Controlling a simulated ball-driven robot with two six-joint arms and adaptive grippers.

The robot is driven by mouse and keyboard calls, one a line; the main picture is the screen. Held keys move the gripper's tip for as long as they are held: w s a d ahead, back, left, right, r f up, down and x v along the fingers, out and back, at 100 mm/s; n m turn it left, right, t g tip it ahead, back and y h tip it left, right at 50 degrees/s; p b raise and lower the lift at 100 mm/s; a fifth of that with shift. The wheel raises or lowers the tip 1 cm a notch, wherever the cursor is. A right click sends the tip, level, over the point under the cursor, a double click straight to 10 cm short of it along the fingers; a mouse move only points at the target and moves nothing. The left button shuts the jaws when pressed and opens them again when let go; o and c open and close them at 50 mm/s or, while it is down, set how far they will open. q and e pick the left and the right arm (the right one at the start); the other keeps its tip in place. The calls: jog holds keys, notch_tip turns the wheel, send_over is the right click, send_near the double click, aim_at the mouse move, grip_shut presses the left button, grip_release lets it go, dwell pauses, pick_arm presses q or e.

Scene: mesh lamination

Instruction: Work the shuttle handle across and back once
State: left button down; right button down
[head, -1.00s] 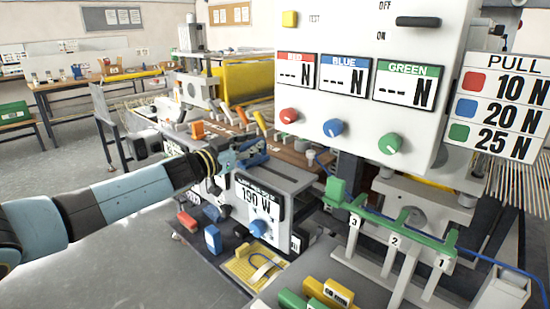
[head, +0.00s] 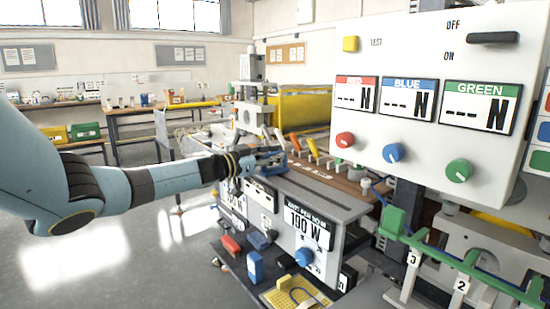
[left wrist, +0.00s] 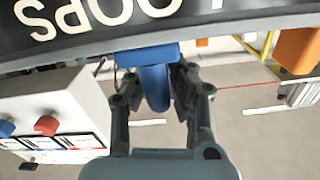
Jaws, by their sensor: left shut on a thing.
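The shuttle handle is blue and stands at the machine's near edge in the head view. In the left wrist view the blue handle (left wrist: 155,88) lies between the two fingers, below a dark lettered strip. My left gripper (head: 268,161) reaches it from the left and is shut on it; in the left wrist view the gripper (left wrist: 158,95) has a finger on either side of the handle. The fingers hide part of the handle in the head view. My right gripper is in neither view.
A white control box (head: 430,85) with red, blue and green knobs stands at the right. Orange and yellow levers (head: 304,146) rise behind the handle. An orange block (left wrist: 298,48) is at the wrist view's upper right. A green rail (head: 460,260) crosses the lower right.

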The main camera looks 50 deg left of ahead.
pick_arm(q)
jog(key=c, duration=1.2)
grip_release()
jog(key=shift+a+r, duration=0.2)
jog(key=shift+a, duration=0.1)
jog(key=shift+c, duration=0.2)
jog(key=shift+a+f, duration=0.15)
jog(key=shift+s, duration=0.3)
jog(key=s, duration=1.1)
jog(key=shift+s+a, duration=0.2)
jog(key=shift+a, duration=0.2)
